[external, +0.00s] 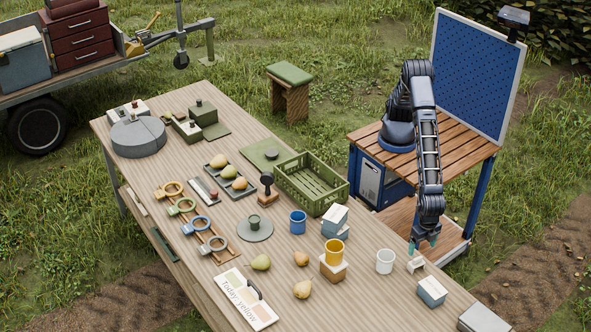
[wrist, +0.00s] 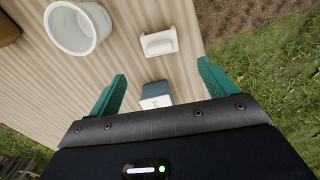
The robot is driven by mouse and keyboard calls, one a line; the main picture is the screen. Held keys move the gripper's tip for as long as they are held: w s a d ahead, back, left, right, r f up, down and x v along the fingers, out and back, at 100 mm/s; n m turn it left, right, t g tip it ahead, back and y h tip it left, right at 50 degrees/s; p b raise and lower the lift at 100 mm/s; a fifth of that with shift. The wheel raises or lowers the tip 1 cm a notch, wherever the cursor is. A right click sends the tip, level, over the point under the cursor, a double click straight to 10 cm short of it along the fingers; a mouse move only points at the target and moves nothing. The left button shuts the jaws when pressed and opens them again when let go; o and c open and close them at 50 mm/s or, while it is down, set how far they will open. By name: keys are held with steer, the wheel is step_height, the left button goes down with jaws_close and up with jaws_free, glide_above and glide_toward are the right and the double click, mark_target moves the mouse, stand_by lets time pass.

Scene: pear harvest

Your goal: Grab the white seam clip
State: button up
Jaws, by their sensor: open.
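The white seam clip (external: 416,265) is on the table near its right edge, between the white cup and the blue-and-white box. In the wrist view the clip (wrist: 158,43) lies beyond my fingertips, roughly centred between them. My gripper (external: 423,246) is above the table edge by the clip, pointing down. In the wrist view the teal fingers of my gripper (wrist: 161,72) are spread wide with nothing held between them.
A white cup (external: 385,262) stands left of the clip and shows in the wrist view (wrist: 72,34). A blue-and-white box (external: 432,292) stands nearer the front; its top (wrist: 155,92) shows between my fingers. Grass lies beyond the table edge.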

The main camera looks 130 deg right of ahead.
mark_target(418, 258)
step_height(418, 258, down, 6)
steer(key=shift+r, duration=0.2)
steer(key=shift+s+d+f, duration=0.1)
steer(key=shift+d+f, duration=0.1)
steer(key=shift+f, duration=1.1)
steer(key=shift+s+d+f, duration=0.1)
steer(key=shift+d+f, duration=0.05)
steer(key=shift+f, duration=1.15)
steer(key=c, duration=1)
